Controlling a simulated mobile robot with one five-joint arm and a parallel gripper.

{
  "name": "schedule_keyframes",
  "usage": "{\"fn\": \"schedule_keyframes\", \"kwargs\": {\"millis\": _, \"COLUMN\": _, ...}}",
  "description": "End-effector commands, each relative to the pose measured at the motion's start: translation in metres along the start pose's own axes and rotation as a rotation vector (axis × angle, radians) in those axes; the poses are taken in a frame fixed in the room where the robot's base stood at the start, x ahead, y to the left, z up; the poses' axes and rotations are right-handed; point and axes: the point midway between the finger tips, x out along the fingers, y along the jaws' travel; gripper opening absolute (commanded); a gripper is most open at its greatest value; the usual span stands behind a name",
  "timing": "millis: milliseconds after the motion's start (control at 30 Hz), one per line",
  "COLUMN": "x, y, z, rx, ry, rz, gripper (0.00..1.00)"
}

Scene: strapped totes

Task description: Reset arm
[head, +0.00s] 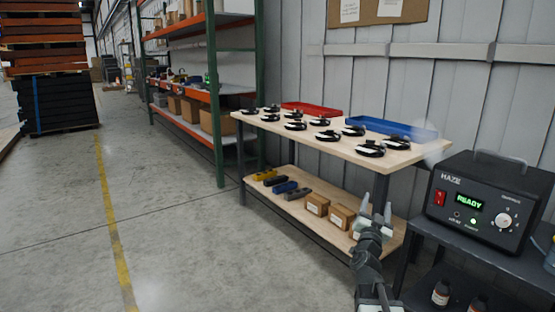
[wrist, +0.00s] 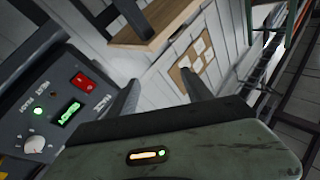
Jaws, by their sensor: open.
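My gripper (head: 375,208) is raised in front of the workbench in the head view, its fingers pointing up. In the wrist view my gripper (wrist: 165,90) has its two fingers spread apart with nothing between them. It is apart from the bench and from the black haze machine (head: 482,205), which stands to its right. The haze machine (wrist: 60,110) also fills the left of the wrist view, with its green display lit and a red switch. In the head view the display reads READY.
The wooden workbench (head: 290,133) holds several black round items, a red tray (head: 312,109) and a blue tray (head: 395,127). Its lower shelf carries cardboard boxes (head: 317,204) and small coloured blocks. Shelving racks (head: 215,80) stand behind. The floor at left is clear.

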Motion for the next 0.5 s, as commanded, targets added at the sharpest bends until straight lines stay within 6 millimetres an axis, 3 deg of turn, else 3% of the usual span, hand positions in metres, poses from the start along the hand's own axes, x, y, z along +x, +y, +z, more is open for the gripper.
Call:
{"fn": "schedule_keyframes", "kwargs": {"millis": 33, "x": -0.008, "y": -0.041, "z": 0.015, "rx": -0.021, "ry": -0.093, "rz": -0.09, "gripper": 0.59}}
{"fn": "schedule_keyframes", "kwargs": {"millis": 100, "x": -0.026, "y": -0.088, "z": 0.05, "rx": -0.065, "ry": -0.248, "rz": -0.213, "gripper": 0.59}}
{"fn": "schedule_keyframes", "kwargs": {"millis": 167, "x": -0.051, "y": -0.122, "z": 0.083, "rx": -0.109, "ry": -0.398, "rz": -0.308, "gripper": 0.59}}
{"fn": "schedule_keyframes", "kwargs": {"millis": 233, "x": -0.089, "y": -0.15, "z": 0.122, "rx": -0.175, "ry": -0.596, "rz": -0.402, "gripper": 0.59}}
{"fn": "schedule_keyframes", "kwargs": {"millis": 333, "x": -0.156, "y": -0.157, "z": 0.174, "rx": -0.287, "ry": -0.909, "rz": -0.477, "gripper": 0.59}}
{"fn": "schedule_keyframes", "kwargs": {"millis": 400, "x": -0.198, "y": -0.141, "z": 0.198, "rx": -0.362, "ry": -1.107, "rz": -0.475, "gripper": 0.59}}
{"fn": "schedule_keyframes", "kwargs": {"millis": 500, "x": -0.247, "y": -0.106, "z": 0.215, "rx": -0.446, "ry": -1.342, "rz": -0.422, "gripper": 0.59}}
